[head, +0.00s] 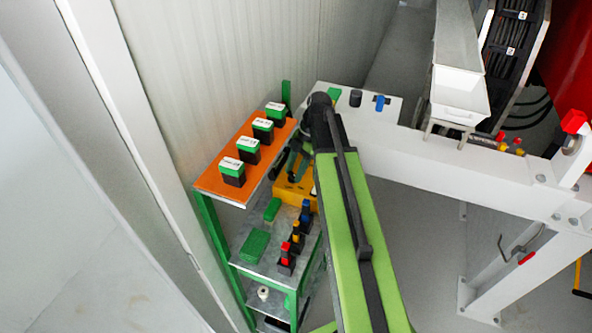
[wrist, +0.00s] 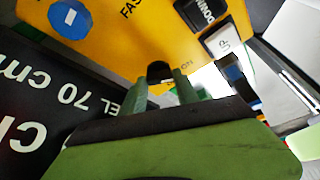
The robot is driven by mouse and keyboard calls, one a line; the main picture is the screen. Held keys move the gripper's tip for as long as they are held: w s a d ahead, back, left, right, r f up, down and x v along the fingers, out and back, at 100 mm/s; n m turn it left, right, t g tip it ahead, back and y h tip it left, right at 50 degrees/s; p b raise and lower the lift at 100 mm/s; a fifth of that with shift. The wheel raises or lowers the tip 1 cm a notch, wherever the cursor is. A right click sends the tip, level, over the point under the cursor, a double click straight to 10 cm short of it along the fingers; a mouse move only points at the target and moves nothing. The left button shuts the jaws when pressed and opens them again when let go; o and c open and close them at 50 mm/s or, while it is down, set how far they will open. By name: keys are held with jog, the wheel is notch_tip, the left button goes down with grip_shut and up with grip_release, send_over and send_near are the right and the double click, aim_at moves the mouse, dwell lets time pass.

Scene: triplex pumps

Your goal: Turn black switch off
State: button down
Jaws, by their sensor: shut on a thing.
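The black switch (wrist: 160,70) is a small dark knob at the lower edge of a yellow box (wrist: 110,40) in the wrist view. The letters "ON" are printed beside it. My gripper (wrist: 161,82) has its two green fingers on either side of the switch, shut on it. Much of the switch is hidden behind the fingers. In the head view the yellow box (head: 292,192) sits on a green-framed shelf, and my arm partly covers it. My gripper is also there (head: 292,168), but the switch cannot be made out.
A blue knob (wrist: 70,18) and a black and white block (wrist: 220,40) are on the yellow box. A black lettered panel (wrist: 40,110) lies at left. An orange shelf (head: 210,183) holds several green-topped black blocks. A white beam (head: 430,150) runs to the right of my arm.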

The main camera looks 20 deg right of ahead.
jog(key=shift+s, duration=0.1)
jog(key=m+t, duration=0.1)
jog(key=m, duration=0.2)
jog(key=shift+s, duration=0.15)
jog(key=m+t, duration=0.1)
jog(key=m, duration=0.2)
jog(key=shift+s+a+m, duration=0.1)
jog(key=shift+m, duration=0.2)
jog(key=m+t, duration=0.1)
jog(key=m, duration=0.1)
jog(key=m+t+h, duration=0.1)
jog(key=m, duration=0.2)
dwell(0.3)
jog(key=c, duration=1.2)
grip_release()
